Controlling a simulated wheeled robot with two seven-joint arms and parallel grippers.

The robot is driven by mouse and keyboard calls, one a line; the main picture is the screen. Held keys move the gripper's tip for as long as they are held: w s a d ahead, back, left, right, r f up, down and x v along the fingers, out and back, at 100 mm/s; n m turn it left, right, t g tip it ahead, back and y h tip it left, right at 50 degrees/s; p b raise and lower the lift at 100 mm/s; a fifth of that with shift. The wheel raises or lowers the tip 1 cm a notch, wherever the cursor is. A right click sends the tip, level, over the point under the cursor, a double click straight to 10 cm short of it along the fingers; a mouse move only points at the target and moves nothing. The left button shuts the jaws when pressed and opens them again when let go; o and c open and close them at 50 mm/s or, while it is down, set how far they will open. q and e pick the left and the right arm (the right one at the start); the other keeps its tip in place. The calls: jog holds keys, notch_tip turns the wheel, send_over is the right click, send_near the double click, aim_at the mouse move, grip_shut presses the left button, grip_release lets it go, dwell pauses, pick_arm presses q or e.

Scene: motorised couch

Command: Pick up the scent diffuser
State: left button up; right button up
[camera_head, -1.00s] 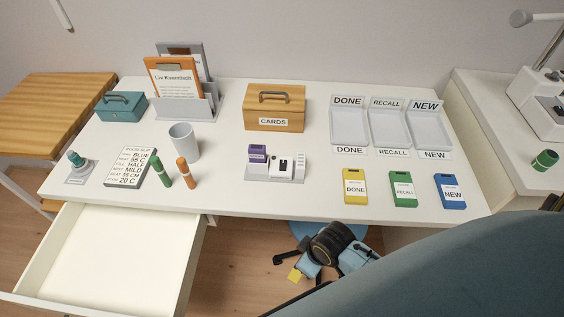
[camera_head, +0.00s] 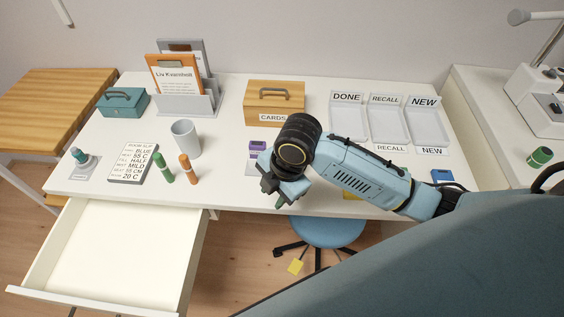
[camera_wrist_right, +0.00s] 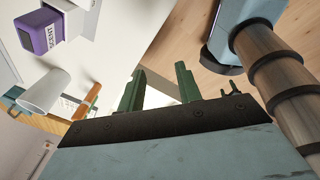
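The purple block labelled SCENT (camera_head: 257,150), which I take to be the scent diffuser, stands on the desk (camera_head: 225,190) near its front middle, on a grey base. The white device beside it is now hidden behind my right arm. In the right wrist view the purple block (camera_wrist_right: 40,34) shows at the upper left, on its white body. My right gripper (camera_head: 279,198) is over the desk's front edge, to the front right of the block and apart from it. Its two green fingers (camera_wrist_right: 160,88) are spread with nothing between them. My left gripper is not in view.
A grey cup (camera_head: 185,140), a green marker (camera_head: 163,167) and an orange marker (camera_head: 188,168) stand left of the block. A wooden CARDS box (camera_head: 273,103) is behind it. An open drawer (camera_head: 120,255) juts out front left; a blue stool (camera_head: 327,231) is below.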

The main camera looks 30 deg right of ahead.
jog(key=w+d+r+n+g+h, duration=0.2)
jog(key=w+d+r+n, duration=0.7)
jog(key=d, duration=0.4)
jog(key=f, duration=0.4)
jog(key=w+f+b, duration=0.1)
jog(key=f, duration=0.8)
jog(key=shift+w+f+b, duration=0.2)
jog(key=shift+f+b, duration=0.1)
jog(key=shift+f, duration=0.1)
jog(key=shift+c, duration=0.2)
grip_shut()
jog(key=shift+r, duration=0.1)
